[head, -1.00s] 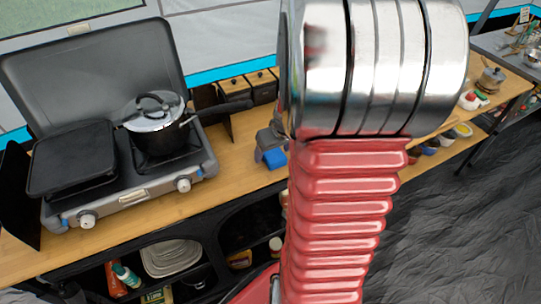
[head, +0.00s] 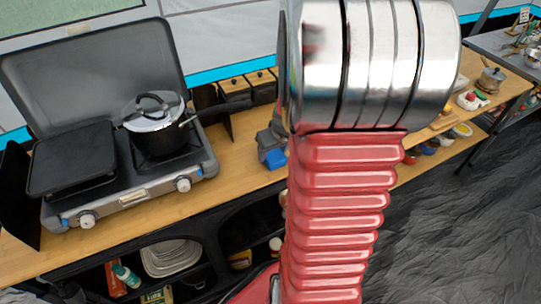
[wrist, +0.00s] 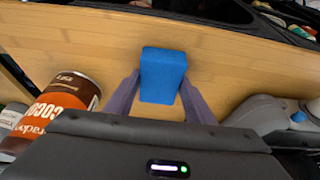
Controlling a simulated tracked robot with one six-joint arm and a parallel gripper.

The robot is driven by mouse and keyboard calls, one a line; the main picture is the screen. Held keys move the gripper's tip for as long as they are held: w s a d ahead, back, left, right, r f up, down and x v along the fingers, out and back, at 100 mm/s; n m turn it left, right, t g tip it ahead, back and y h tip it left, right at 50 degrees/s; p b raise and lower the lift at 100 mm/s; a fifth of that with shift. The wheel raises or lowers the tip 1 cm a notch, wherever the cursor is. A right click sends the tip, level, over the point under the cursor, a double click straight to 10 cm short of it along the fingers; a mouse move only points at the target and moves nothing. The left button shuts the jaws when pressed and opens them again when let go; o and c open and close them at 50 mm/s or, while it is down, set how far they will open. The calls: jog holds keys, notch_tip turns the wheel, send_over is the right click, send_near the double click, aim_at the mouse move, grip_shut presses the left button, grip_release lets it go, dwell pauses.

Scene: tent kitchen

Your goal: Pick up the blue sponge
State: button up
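The blue sponge (wrist: 163,77) stands out in the wrist view as a bright blue block over the wooden counter. My gripper (wrist: 160,90) has one purple-grey finger on each side of it, with the tips at or very close to its sides. The fingers look wide apart, with no clear sign of squeezing. In the head view the sponge (head: 274,158) shows as a small blue patch just left of my red arm, which hides part of that area. A grey part of my gripper (head: 267,141) shows just above it.
A brown cocoa can (wrist: 65,100) stands left of my gripper in the wrist view. The stove (head: 125,165) with a lidded pot (head: 157,125) stands left on the counter (head: 205,190). Bowls (head: 430,146) sit on the right.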

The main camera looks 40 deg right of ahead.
aim_at(273, 153)
jog(key=c, duration=0.6)
jog(key=shift+r, duration=0.1)
notch_tip(273, 153, up, 10)
jog(key=shift+f, duration=0.1)
dwell(0.3)
dwell(0.4)
jog(key=o, duration=0.4)
jog(key=shift+c, duration=1.3)
